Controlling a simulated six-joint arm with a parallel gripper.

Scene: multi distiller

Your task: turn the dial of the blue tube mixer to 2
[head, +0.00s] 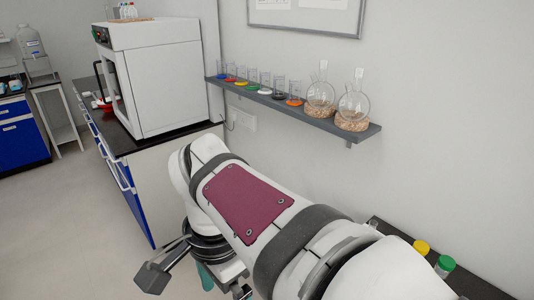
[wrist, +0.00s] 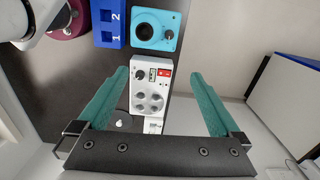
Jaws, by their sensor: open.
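In the wrist view, a light-blue box (wrist: 147,39) with a round black opening looks like the blue tube mixer. Its small dark dial (wrist: 169,35) sits at the right of the opening; the setting is too small to read. My gripper (wrist: 156,72) is open, with its two teal fingers wide apart and nothing held. The fingertips point toward the mixer and appear short of it, not touching the dial. In the head view the mixer does not show and my arm hides much of the lower right.
A white device with knobs and a red switch (wrist: 152,92) shows between my fingers. A blue rack marked 1 and 2 (wrist: 112,36) stands left of the mixer. In the head view, a wall shelf (head: 290,105) holds glassware, and a white oven (head: 160,75) stands on a bench.

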